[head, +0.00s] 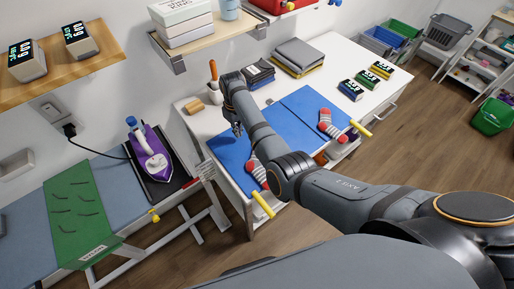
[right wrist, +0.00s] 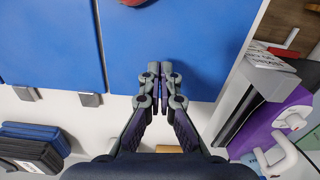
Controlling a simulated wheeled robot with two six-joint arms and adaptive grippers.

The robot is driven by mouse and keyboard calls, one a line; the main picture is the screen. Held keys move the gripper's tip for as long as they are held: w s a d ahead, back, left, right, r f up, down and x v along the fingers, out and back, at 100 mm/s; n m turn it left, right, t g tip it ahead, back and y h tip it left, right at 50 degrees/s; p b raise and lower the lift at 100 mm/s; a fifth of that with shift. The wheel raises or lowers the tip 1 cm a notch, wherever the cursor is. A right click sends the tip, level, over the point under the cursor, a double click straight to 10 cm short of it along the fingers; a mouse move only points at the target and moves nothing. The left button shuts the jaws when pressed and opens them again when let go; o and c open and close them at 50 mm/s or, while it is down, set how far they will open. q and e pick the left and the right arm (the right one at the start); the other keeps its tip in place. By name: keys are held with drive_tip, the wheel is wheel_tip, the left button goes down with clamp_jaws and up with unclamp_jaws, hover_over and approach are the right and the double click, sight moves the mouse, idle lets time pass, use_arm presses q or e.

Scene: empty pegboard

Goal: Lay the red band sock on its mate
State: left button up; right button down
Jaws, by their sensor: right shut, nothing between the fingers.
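A red-and-white striped sock (head: 330,124) lies on the right part of the blue folding board (head: 290,123). A second red-and-pale sock (head: 256,171) lies on the board's left part, near its front edge, partly hidden by my right arm. I cannot tell which is the red band sock. My right gripper (head: 238,130) is shut and empty over the board's left part, behind the second sock. In the right wrist view its fingertips (right wrist: 160,68) are together above bare blue board, with a red edge of something cut off at the top. My left gripper is not in view.
Small dark boxes (head: 351,90) lie at right. A purple iron (head: 150,155) stands on the left. Wall shelves hang above.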

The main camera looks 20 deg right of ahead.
drive_tip(key=s, duration=0.1)
drive_tip(key=s+d+p, duration=0.1)
drive_tip(key=s+p, duration=0.1)
drive_tip(key=shift+d+r, duration=0.25)
drive_tip(key=shift+r, duration=0.15)
drive_tip(key=s+d+p, duration=0.1)
drive_tip(key=s, duration=0.1)
drive_tip(key=s+d+p, duration=0.1)
drive_tip(key=s+p, duration=0.1)
drive_tip(key=s, duration=0.1)
drive_tip(key=s+d+p, duration=0.1)
drive_tip(key=s+p, duration=0.1)
drive_tip(key=shift+s+d+f, duration=0.15)
drive_tip(key=shift+s+d, duration=0.05)
drive_tip(key=shift+s, duration=0.05)
drive_tip(key=shift+f, duration=1)
drive_tip(key=shift+s, duration=0.1)
